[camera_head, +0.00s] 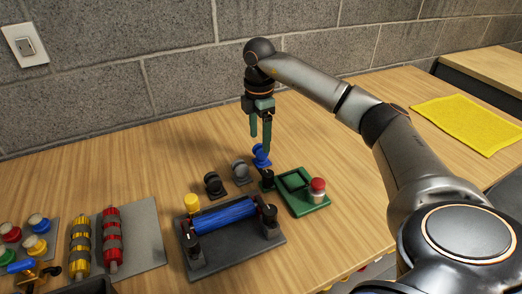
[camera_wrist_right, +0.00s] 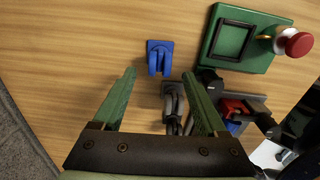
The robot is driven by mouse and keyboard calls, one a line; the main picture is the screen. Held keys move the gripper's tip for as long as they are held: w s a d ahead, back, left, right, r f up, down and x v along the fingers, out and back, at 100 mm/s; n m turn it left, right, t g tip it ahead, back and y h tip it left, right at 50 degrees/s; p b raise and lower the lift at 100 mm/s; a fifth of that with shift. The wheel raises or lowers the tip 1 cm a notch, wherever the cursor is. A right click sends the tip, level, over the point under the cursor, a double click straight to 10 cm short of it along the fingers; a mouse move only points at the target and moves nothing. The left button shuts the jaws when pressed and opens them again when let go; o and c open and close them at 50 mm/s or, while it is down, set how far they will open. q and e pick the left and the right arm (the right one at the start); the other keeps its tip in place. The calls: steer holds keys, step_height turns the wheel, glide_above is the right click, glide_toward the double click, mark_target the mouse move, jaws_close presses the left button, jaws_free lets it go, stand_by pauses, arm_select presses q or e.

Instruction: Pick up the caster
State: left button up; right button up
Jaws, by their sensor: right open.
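A blue caster (camera_head: 261,157) stands on the wooden table behind the green board; in the right wrist view (camera_wrist_right: 159,56) it lies just beyond the fingertips, roughly centred between them. A grey caster (camera_head: 240,171) stands to its left and shows between the fingers in the wrist view (camera_wrist_right: 173,98). A black caster (camera_head: 213,184) stands farther left. My right gripper (camera_head: 260,143) points down above the casters, open and empty, and its spread fingers show in the wrist view (camera_wrist_right: 159,75). I cannot tell its exact height. My left gripper is not in view.
A green board (camera_head: 312,207) with a red button (camera_head: 318,185) stands right of the casters. A dark fixture (camera_head: 252,248) holding a blue roller (camera_head: 225,215) is in front. Red and yellow rollers lie on a grey plate (camera_head: 146,228). The table behind is clear up to the wall.

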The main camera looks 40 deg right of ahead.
mark_target(261, 146)
steer(key=shift+d+f+b, duration=0.15)
steer(key=shift+f+b, duration=0.1)
steer(key=shift+f, duration=1.3)
steer(key=shift+d+f+b, duration=0.1)
steer(key=shift+f+b, duration=0.1)
steer(key=shift+f, duration=1.3)
steer(key=shift+c, duration=0.3)
jaws_close()
